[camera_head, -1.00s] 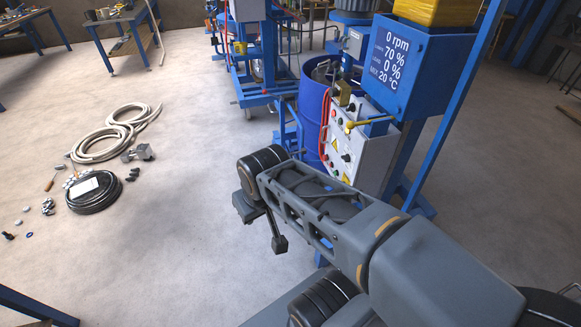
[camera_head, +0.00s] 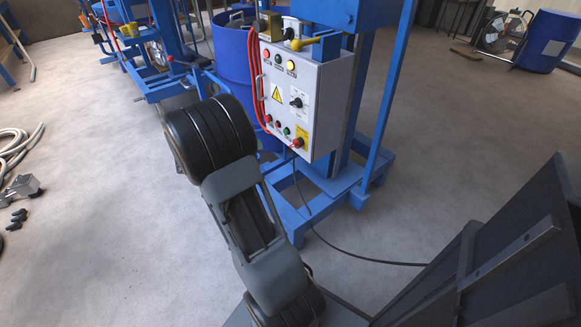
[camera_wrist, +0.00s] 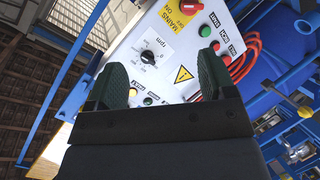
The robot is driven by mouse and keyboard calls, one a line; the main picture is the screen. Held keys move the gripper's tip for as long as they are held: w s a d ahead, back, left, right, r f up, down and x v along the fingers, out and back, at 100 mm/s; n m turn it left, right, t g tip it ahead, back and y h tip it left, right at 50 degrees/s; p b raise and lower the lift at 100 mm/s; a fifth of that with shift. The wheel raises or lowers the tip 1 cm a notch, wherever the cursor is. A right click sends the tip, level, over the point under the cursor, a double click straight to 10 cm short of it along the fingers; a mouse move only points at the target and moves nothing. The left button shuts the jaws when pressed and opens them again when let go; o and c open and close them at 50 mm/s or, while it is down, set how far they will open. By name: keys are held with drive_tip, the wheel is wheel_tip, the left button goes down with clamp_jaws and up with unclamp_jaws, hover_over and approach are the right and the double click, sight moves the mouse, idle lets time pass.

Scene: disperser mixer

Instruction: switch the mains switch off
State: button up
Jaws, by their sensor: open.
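The mains switch (camera_head: 297,143) is a red knob on a yellow plate at the lower right corner of the grey control box (camera_head: 325,85). In the wrist view the red knob (camera_wrist: 188,7) is at the top edge, partly cut off, beside its yellow MAINS label (camera_wrist: 172,17). Its exact turned position is hard to tell. My gripper (camera_wrist: 163,76) is open and empty in the wrist view. Its two dark green fingers are spread in front of the panel, with the switch beyond their tips. In the head view my gripper is hidden behind my arm.
The panel also carries a black rpm knob (camera_wrist: 148,57), a green button (camera_wrist: 206,31), lamps and a warning triangle (camera_wrist: 183,75). Red cables (camera_head: 253,75) hang on its left side. A blue drum (camera_head: 232,50) stands behind. Floor around the blue frame is mostly clear.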

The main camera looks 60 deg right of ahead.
sight(291, 146)
drive_tip(key=w+d+f+m+h+b, duration=0.2)
drive_tip(key=w+d+f+h+b, duration=0.15)
drive_tip(key=d+f+b, duration=0.55)
drive_tip(key=shift+h, duration=0.45)
drive_tip(key=x, duration=0.4)
drive_tip(key=s+f+x, duration=0.1)
drive_tip(key=x, duration=0.3)
drive_tip(key=f+x, duration=0.1)
drive_tip(key=x, duration=0.3)
drive_tip(key=shift+s+a+f, duration=0.1)
drive_tip(key=shift+s, duration=0.15)
drive_tip(key=c, duration=0.9)
drive_tip(key=shift+c, duration=0.2)
